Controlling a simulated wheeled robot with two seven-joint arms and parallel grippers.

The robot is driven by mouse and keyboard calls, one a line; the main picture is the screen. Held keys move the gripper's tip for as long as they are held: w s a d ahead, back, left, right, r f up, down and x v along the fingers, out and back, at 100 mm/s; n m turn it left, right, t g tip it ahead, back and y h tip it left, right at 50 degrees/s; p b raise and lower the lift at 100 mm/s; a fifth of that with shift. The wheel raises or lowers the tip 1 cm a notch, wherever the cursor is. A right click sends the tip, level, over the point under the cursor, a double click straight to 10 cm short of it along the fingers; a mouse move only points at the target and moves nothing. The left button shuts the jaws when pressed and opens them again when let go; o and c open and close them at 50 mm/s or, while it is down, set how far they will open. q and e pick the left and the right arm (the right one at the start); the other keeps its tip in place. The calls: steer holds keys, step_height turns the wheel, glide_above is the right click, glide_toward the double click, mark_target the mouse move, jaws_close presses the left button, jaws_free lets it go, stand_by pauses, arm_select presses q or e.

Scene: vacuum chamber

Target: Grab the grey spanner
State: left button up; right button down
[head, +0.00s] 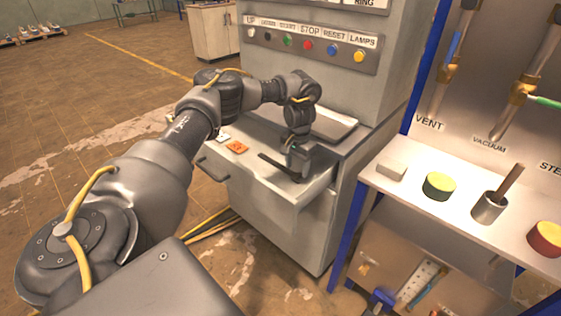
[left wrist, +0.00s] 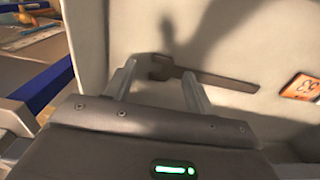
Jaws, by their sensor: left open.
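The grey spanner (head: 272,161) lies flat in the open drawer (head: 262,181), its dark handle pointing left in the head view. My left gripper (head: 297,170) is over the spanner's right end and hides part of it. In the left wrist view the spanner (left wrist: 226,81) lies beyond the fingers, its jaw end between the two spread fingertips and its handle running right. The left gripper (left wrist: 159,72) is open and empty. I cannot tell the exact height of the fingertips above the drawer floor. My right gripper is not in view.
An orange tag (head: 237,147) and a white tag (head: 222,138) lie left of the spanner. The cabinet's button panel (head: 308,47) rises behind. A white shelf (head: 410,197) with a yellow-green round piece (head: 439,186) and a metal cup (head: 489,207) stands to the right.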

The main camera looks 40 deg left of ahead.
mark_target(295, 180)
arm_select(q)
steer(key=shift+a+f, duration=0.15)
steer(key=shift+f, duration=1.1)
steer(key=shift+a+f, duration=0.1)
steer(key=shift+f, duration=1.1)
steer(key=shift+p, duration=0.35)
steer(key=shift+f, duration=0.1)
steer(key=c, duration=1.2)
